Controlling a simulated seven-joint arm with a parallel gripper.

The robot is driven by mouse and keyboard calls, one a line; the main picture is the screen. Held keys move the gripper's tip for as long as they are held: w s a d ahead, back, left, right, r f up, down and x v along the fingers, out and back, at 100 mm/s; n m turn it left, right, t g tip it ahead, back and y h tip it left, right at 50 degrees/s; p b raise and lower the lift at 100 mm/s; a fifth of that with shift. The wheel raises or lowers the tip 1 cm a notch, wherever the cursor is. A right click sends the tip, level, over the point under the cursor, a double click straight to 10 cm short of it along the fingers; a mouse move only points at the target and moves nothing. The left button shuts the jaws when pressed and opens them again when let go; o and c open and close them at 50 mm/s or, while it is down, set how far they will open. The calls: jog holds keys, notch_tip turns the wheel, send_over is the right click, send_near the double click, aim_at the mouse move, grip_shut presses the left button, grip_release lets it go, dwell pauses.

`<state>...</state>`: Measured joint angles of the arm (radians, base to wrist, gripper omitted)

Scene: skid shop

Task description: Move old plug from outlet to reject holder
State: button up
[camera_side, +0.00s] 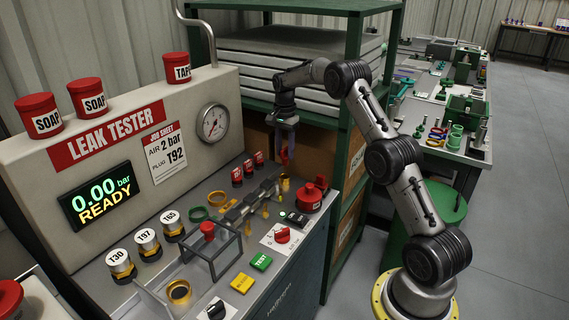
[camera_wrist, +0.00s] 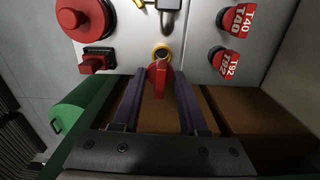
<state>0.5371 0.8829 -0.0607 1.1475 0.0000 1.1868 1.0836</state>
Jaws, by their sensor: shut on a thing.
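My gripper (camera_side: 287,150) points down above the far end of the leak tester's bench top. In the wrist view its two purple-grey fingers (camera_wrist: 159,80) are shut on a red plug (camera_wrist: 158,82), which hangs between the fingertips. The plug's label cannot be read. Just past the plug in the wrist view is a yellow ring fitting (camera_wrist: 162,53); in the side view a yellow fitting (camera_side: 284,183) stands below the fingers, with a visible gap. Which fitting is the outlet and which thing is the reject holder, I cannot tell.
Red plugs (camera_side: 248,168) stand in a row left of my gripper; two read T40 and T92 (camera_wrist: 226,63) in the wrist view. A large round red part (camera_side: 308,197) sits right of the fitting. A green shelf frame (camera_side: 349,130) stands close behind. The display (camera_side: 100,196) reads 0.00 bar READY.

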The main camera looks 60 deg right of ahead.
jog(key=shift+w+a+r+m, duration=0.1)
jog(key=shift+r+m, duration=0.2)
jog(key=shift+r, duration=0.1)
jog(key=w+a+r, duration=0.1)
jog(key=w+a, duration=0.2)
jog(key=a, duration=0.4)
jog(key=w+a+r, duration=0.1)
jog(key=w+a, duration=0.2)
jog(key=a, duration=0.4)
jog(key=w+a+r+n, duration=0.1)
jog(key=w+a, duration=0.3)
jog(key=a, duration=0.4)
jog(key=shift+r, duration=0.55)
jog(key=shift+f, duration=2.5)
jog(key=shift+f, duration=1.4)
jog(key=shift+f, duration=0.3)
jog(key=shift+f, duration=0.4)
